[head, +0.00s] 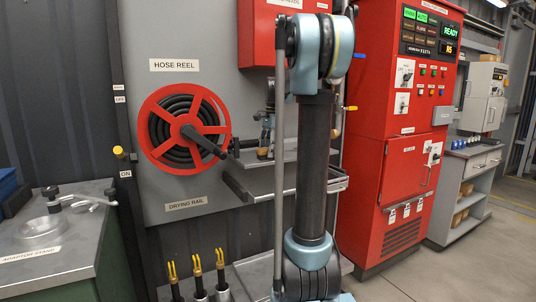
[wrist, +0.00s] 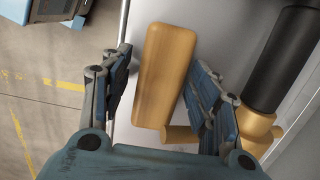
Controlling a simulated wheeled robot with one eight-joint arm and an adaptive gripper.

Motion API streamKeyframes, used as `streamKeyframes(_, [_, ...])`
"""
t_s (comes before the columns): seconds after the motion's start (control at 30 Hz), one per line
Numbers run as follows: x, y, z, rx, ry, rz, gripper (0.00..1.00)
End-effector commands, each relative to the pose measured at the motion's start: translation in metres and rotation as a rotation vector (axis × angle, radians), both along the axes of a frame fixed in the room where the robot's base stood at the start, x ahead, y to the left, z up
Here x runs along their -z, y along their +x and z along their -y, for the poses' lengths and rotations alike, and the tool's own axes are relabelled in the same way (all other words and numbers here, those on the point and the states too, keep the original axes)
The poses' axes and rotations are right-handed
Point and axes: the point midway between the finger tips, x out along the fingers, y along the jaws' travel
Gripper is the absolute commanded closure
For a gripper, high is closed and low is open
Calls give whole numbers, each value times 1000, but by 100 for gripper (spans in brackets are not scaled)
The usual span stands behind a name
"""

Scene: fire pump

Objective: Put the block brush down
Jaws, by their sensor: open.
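The block brush (wrist: 165,75), a tan wooden block with rounded corners, shows in the wrist view on a pale grey surface (wrist: 222,30). My gripper (wrist: 160,62) is open, with one finger on each side of the block. A gap shows between the block and the left finger; the right finger is close to the block, and I cannot tell whether it touches. The bristles are not visible. In the head view my arm hides much of the middle, and I cannot make out the brush there.
A black cylinder with brass-coloured ends (wrist: 280,60) lies right of my gripper. A tan piece (wrist: 180,133) shows below the block. In the head view, a red hose reel (head: 184,130) hangs left of my arm, a red cabinet (head: 405,160) stands right, and an adaptor stand (head: 40,228) is far left.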

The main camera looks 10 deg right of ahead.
Motion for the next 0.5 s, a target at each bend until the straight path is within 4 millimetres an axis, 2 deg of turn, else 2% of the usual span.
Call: streamKeyframes(0.5, [-86, 3, 10, -1, 0, 0, 44])
